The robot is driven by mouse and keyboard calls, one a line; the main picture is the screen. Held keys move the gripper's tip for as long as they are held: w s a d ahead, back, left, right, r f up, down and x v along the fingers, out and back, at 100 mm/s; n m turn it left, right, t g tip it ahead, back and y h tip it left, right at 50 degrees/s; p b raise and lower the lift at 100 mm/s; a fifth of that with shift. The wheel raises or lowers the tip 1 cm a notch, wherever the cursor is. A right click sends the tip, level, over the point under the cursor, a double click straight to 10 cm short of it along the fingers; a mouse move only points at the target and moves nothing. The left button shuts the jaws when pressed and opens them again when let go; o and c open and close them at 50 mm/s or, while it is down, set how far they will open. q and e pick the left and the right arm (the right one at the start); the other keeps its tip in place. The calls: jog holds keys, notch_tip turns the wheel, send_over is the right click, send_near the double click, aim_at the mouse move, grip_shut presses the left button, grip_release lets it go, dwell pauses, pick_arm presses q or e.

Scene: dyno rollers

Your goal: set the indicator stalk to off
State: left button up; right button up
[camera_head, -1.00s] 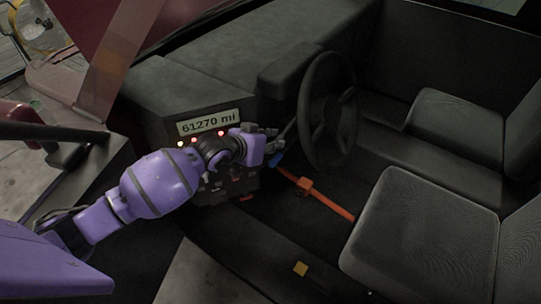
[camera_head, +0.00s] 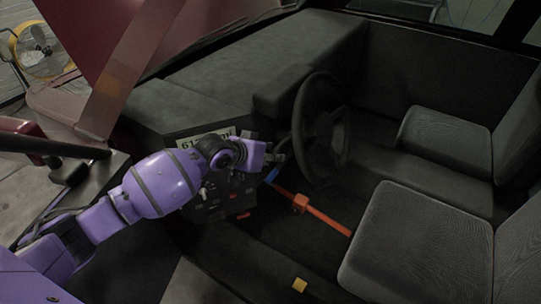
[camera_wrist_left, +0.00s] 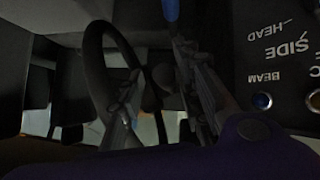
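My left gripper (camera_head: 280,158) is beside the left side of the steering wheel (camera_head: 319,128), in front of the dashboard. In the left wrist view, its two fingers (camera_wrist_left: 160,100) are apart, with a dark rounded shape between them. I cannot make out the indicator stalk for certain; the gripper and shadow cover the area left of the wheel. A blue-ended part (camera_head: 271,176) shows just below the gripper, and a blue tip also shows at the top of the wrist view (camera_wrist_left: 171,9). The wheel rim is left of the fingers there. My right gripper is not in view.
The mileage display (camera_head: 190,143) is partly covered by my left arm. A switch panel (camera_head: 212,207) lies below it; the wrist view shows HEAD, SIDE and BEAM labels with a blue button (camera_wrist_left: 262,101). An orange bar (camera_head: 322,214) crosses the footwell. Seats (camera_head: 420,245) are at right.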

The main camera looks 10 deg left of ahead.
pick_arm(q)
jog(key=shift+w+a, duration=0.1)
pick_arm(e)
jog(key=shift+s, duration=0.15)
pick_arm(q)
jog(key=v, duration=1.2)
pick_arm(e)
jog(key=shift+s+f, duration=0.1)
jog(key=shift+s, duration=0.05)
